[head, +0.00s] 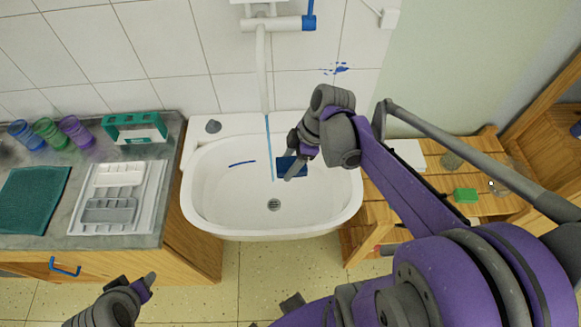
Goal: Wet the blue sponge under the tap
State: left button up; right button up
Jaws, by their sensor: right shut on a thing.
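The blue sponge (287,165) is dark blue and held over the white sink basin (205,190). My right gripper (296,160) is shut on it, and the fingers hide part of it. The white tap (262,70) has a blue lever and a thin blue stream of water (268,140) falling from its spout. The stream passes close along the left side of the sponge; I cannot tell whether they touch. My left gripper (140,290) is low at the bottom left, away from the sink, and its jaws do not show clearly.
A grey counter at left bears a white tray (75,227), a teal mat (34,198), a green holder (134,130) and coloured cups (48,131). A wooden slatted stand (385,203) at right bears a green block (465,195). A drain (274,204) shows in the basin.

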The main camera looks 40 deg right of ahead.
pick_arm(q)
jog(key=shift+s+f+b, duration=0.25)
jog(key=shift+f+b, duration=0.15)
jog(key=shift+f, duration=0.3)
jog(key=shift+s+f+b, duration=0.25)
jog(key=shift+f+b, duration=0.15)
jog(key=shift+f, duration=0.25)
pick_arm(e)
jog(key=w+d+f, duration=0.2)
jog(key=w+d, duration=0.1)
jog(key=w, duration=0.8)
jog(key=shift+w+d+f, duration=0.15)
jog(key=shift+d+f, duration=0.05)
jog(key=shift+d, duration=0.05)
pick_arm(q)
jog(key=shift+r, duration=0.1)
pick_arm(e)
jog(key=s+a, duration=0.2)
jog(key=s, duration=0.5)
jog(key=shift+s+a, duration=0.25)
jog(key=shift+s, duration=0.1)
dwell(0.4)
